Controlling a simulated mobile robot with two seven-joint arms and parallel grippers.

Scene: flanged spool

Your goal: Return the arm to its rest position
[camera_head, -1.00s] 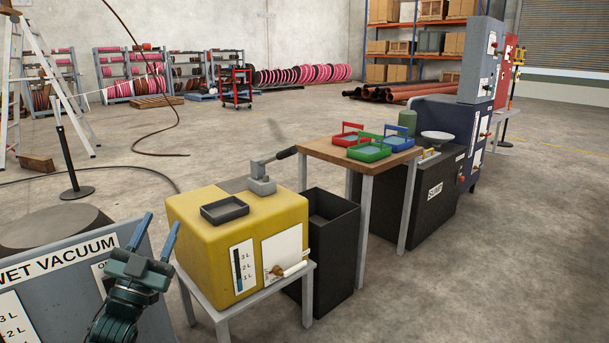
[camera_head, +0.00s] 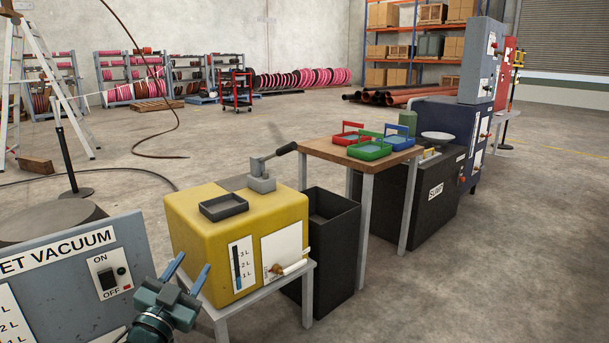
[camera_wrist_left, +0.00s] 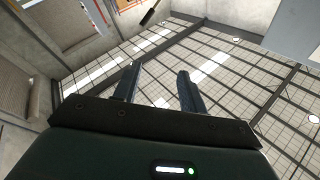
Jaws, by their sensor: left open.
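My left gripper (camera_head: 187,277) is at the lower left of the head view, in front of the yellow tank's stand and to the right of the wet vacuum panel. Its two blue fingers are apart and point up, with nothing between them. In the left wrist view the open fingers (camera_wrist_left: 158,88) also show empty, against the ceiling. My right gripper is in neither view.
The grey wet vacuum (camera_head: 134,246) with its on/off switch stands close on the left. The yellow tank (camera_head: 185,240) sits on a metal stand beside a black bin (camera_head: 334,270). A wooden table (camera_head: 312,150) holds several coloured trays. Floor at right is clear.

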